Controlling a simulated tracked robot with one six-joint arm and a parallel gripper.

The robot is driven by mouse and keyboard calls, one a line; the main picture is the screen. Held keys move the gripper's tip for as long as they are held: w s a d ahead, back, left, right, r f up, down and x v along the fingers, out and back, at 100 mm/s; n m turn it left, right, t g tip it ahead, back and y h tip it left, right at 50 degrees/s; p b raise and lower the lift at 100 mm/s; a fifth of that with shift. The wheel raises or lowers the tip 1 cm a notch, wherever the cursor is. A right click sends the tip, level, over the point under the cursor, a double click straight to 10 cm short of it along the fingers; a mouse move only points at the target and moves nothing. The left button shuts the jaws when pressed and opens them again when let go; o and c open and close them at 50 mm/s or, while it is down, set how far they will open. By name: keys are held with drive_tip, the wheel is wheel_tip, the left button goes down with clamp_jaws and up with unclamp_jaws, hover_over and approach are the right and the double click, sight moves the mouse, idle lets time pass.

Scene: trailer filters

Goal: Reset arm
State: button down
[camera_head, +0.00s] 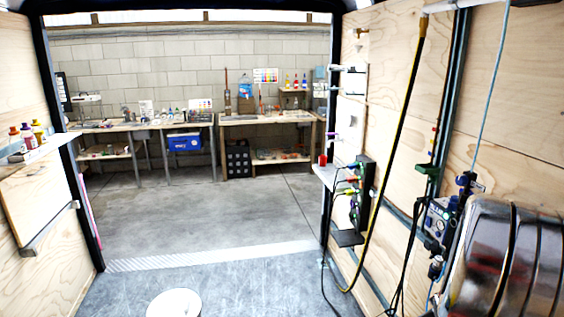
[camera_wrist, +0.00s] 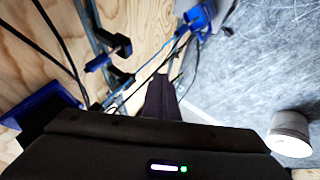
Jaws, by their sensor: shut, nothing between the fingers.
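My gripper (camera_wrist: 161,84) shows in the wrist view as a pair of dark, narrow fingers pointing away from the camera. The fingers are together, with nothing between them. Behind them are the plywood wall (camera_wrist: 150,22) and the grey floor (camera_wrist: 255,60). My gripper does not show in the head view.
A white round container (camera_head: 173,303) stands on the trailer floor; it also shows in the wrist view (camera_wrist: 289,133). Hoses and cables hang along the right wall near a shiny metal tank (camera_head: 500,260). Workbenches (camera_head: 150,125) line the far wall. The floor between is clear.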

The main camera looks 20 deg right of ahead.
drive_tip(key=a+r+y, duration=0.2)
drive_tip(key=a+r, duration=0.3)
drive_tip(key=a, duration=1.1)
drive_tip(key=a+r+n+y, duration=0.1)
drive_tip(key=a+r, duration=0.5)
drive_tip(key=a, duration=1)
drive_tip(key=a+r+y, duration=0.4)
drive_tip(key=a+r, duration=0.1)
drive_tip(key=a, duration=1.1)
drive_tip(key=shift+s+a+r+t, duration=0.15)
drive_tip(key=shift+s+r+t, duration=0.2)
drive_tip(key=shift+r+t, duration=0.05)
